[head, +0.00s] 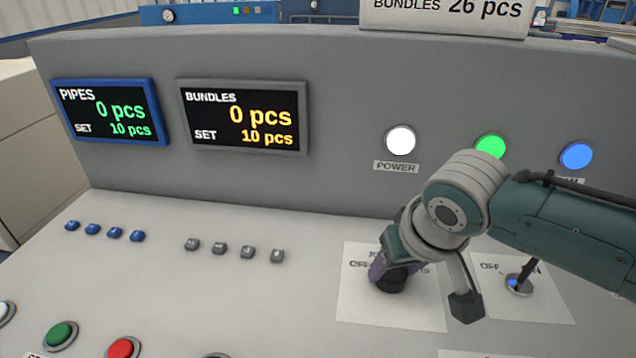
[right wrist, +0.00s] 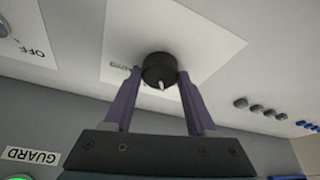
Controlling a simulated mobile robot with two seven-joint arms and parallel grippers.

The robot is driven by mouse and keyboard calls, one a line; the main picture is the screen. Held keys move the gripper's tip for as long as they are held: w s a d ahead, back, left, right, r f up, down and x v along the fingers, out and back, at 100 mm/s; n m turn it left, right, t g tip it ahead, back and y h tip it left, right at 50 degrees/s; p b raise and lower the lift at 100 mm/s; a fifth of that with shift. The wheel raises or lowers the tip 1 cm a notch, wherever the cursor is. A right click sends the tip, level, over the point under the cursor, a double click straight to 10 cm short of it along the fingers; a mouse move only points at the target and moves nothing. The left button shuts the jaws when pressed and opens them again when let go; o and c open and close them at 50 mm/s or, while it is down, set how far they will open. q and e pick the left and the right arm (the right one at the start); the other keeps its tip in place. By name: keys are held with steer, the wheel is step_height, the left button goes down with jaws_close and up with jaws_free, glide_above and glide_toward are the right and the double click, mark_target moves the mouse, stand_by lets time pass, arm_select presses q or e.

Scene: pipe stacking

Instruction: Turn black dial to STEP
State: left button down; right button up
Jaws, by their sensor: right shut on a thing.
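The black dial (right wrist: 159,70) sits on a white label plate (right wrist: 195,45) on the console, with a light pointer mark on its face. In the head view the dial (head: 391,283) is partly covered by my right gripper (head: 386,272). My right gripper's purple fingers (right wrist: 158,92) are shut on the dial, one on each side. Most of the plate's lettering is hidden by the gripper, and I cannot read STEP in either view. My left gripper is not in view.
A switch with a blue light (head: 517,284) stands on the plate to the right. Small blue buttons (head: 115,233) and grey buttons (head: 219,249) lie to the left. Green (head: 61,334) and red (head: 123,348) buttons are at the front left. The upright panel (head: 345,120) carries displays and lamps.

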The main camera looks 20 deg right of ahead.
steer(key=shift+a+r+m+h+p, duration=0.15)
steer(key=shift+m+h+p, duration=0.2)
steer(key=shift+m, duration=0.55)
steer(key=m+h, duration=0.1)
steer(key=m, duration=0.1)
steer(key=shift+m+g, duration=0.3)
steer(key=shift+m, duration=0.1)
steer(key=m, duration=0.2)
steer(key=m+g+h, duration=0.1)
steer(key=shift+w+a+f, duration=0.1)
steer(key=shift+w+f, duration=0.05)
steer(key=shift+f, duration=0.1)
steer(key=shift+m+g+b, duration=0.3)
steer(key=shift+m+b, duration=0.35)
steer(key=shift+m, duration=0.65)
steer(key=shift+r+m, duration=0.1)
steer(key=shift+m, duration=0.2)
steer(key=o, duration=1.4)
